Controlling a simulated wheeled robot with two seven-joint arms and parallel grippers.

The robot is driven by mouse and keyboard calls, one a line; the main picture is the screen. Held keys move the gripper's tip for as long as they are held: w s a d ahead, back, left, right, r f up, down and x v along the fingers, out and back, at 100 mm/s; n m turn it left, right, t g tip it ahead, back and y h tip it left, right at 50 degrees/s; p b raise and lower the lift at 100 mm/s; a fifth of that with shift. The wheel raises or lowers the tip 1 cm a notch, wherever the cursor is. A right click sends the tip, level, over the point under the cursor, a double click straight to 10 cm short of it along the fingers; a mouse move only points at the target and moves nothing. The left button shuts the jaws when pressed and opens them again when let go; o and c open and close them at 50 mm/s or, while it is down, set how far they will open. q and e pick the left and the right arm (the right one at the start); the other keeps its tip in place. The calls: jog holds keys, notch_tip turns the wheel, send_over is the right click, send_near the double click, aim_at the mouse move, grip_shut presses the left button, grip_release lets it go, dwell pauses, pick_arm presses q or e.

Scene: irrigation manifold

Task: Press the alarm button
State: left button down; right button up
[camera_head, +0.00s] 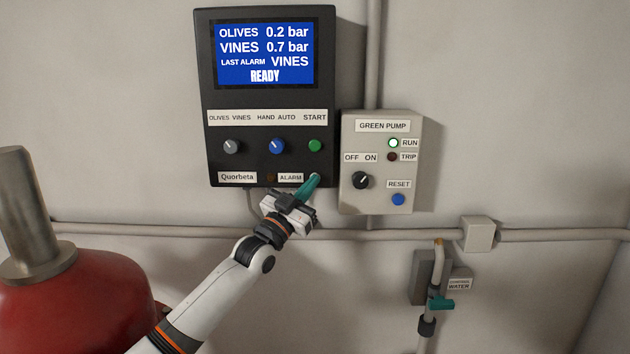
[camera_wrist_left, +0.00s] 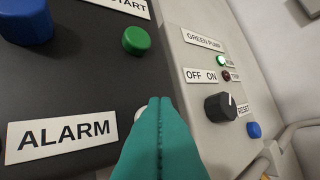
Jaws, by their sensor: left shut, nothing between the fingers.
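The black control panel (camera_head: 213,160) hangs on the wall, with an ALARM label (camera_head: 291,177) near its lower right edge. The label also shows in the left wrist view (camera_wrist_left: 62,134). Just right of the label, a small pale button (camera_wrist_left: 140,113) shows as a sliver behind my fingertips; most of it is hidden. My left gripper (camera_head: 313,182) has its teal fingers shut together, empty, with the tips at this button. I cannot tell whether they touch it. The left gripper's fingers (camera_wrist_left: 160,104) fill the lower middle of the wrist view. My right gripper is not in view.
Above the fingertips is a green START button (camera_head: 315,146); a blue knob (camera_head: 277,146) sits to its left. The grey pump box (camera_head: 376,204) stands close on the right. A pipe (camera_head: 330,235) runs below. A red vessel (camera_head: 80,300) occupies the lower left.

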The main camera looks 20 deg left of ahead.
pick_arm(q)
jog(key=shift+s+r, duration=0.1)
jog(key=shift+s+d+p, duration=0.15)
jog(key=shift+s+p, duration=0.45)
jog(key=shift+s, duration=0.15)
jog(key=shift+f, duration=0.2)
jog(key=s+p, duration=0.1)
jog(key=s, duration=0.1)
jog(key=s+d+p, duration=0.1)
jog(key=s+p, duration=0.1)
jog(key=shift+s+d, duration=0.2)
jog(key=shift+s, duration=0.15)
jog(key=shift+f, duration=0.1)
